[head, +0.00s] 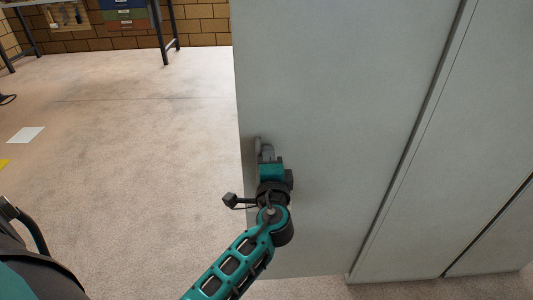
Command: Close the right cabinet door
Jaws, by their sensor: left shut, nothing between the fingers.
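The right cabinet door (335,110) is a tall plain grey panel in the middle of the head view. Its free edge is on the left, with open floor beyond it, so it stands open. A small grey handle (257,147) shows near that edge, partly hidden by my gripper. My left gripper (266,150) is shut and empty, with its fingertips at the door's outer face beside the handle. I cannot tell whether they touch it. The grey cabinet body (455,150) continues to the right past a vertical seam. My right gripper is out of view.
Pale floor (140,130) lies clear to the left of the door. A dark-legged table (165,40) and stacked coloured bins (125,15) stand by the brick wall at the back. A white sheet (26,135) lies on the floor at far left.

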